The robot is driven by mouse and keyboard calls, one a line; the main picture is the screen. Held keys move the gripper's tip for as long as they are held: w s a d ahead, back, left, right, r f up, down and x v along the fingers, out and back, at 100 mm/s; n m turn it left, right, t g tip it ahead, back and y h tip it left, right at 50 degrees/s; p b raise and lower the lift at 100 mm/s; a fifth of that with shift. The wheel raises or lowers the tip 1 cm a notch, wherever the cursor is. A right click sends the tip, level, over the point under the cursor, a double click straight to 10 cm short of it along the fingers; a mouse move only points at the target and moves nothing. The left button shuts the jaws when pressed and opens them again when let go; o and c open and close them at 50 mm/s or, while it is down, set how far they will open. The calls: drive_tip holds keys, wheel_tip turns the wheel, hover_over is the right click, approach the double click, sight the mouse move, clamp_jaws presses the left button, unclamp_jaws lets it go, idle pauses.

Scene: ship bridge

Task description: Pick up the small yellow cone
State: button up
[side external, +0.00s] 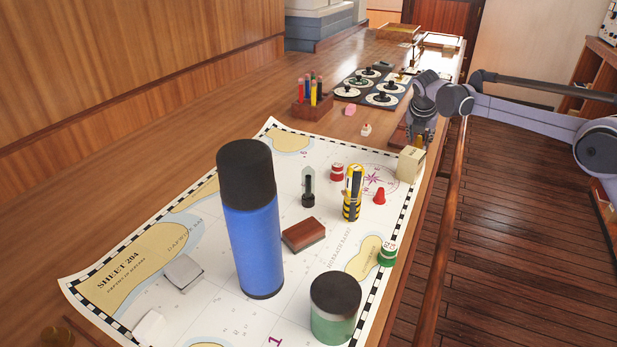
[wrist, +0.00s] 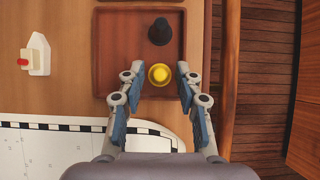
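The small yellow cone (wrist: 159,74) shows from above in the wrist view as a round yellow shape. It stands in a shallow brown wooden tray (wrist: 106,45), near the tray's front edge. My gripper (wrist: 160,80) is open above it, one finger on each side, with a gap visible on both sides of the cone. In the side external view my gripper (side external: 421,132) points down at the table's right edge, beyond the chart. The yellow cone is hidden behind it there.
A dark conical piece (wrist: 160,32) stands in the tray behind the yellow cone. A white boat-shaped piece with a red top (wrist: 37,56) lies left. The chart (side external: 150,250) holds a blue bottle (side external: 252,235), a cream block (side external: 410,164) and several other items.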

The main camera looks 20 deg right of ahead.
clamp_jaws()
drive_tip(key=shift+r, duration=0.15)
